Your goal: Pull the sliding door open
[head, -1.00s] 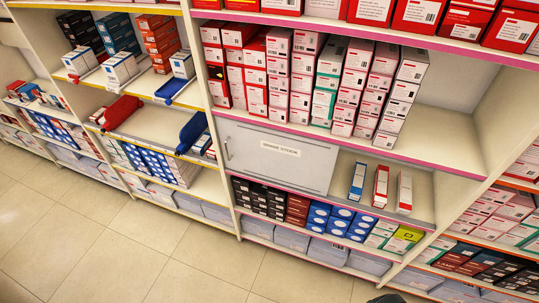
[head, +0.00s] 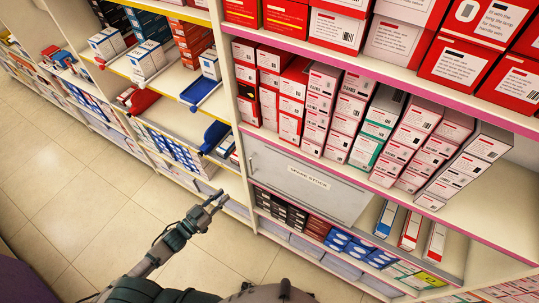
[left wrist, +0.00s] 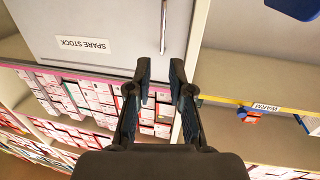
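The sliding door (head: 300,186) is a grey panel labelled "SPARE STOCK" in the middle shelf bay. It covers the left part of its compartment; the right part is uncovered. A slim upright handle (head: 252,164) sits near its left edge. In the left wrist view the door (left wrist: 90,22) appears upside down, with the metal handle (left wrist: 163,26) just beyond the fingertips. My left gripper (head: 215,199) is open and empty, in front of the shelving and below left of the handle in the head view. In the left wrist view the gap between its fingers (left wrist: 160,75) lines up with the handle, apart from it. My right gripper is not in view.
Three slim boxes (head: 410,229) stand in the uncovered part right of the door. Stacked cartons (head: 335,112) fill the shelf above. A blue tray (head: 200,91) and a blue bin (head: 214,137) stick out from the left bay. The tiled floor (head: 70,190) is clear.

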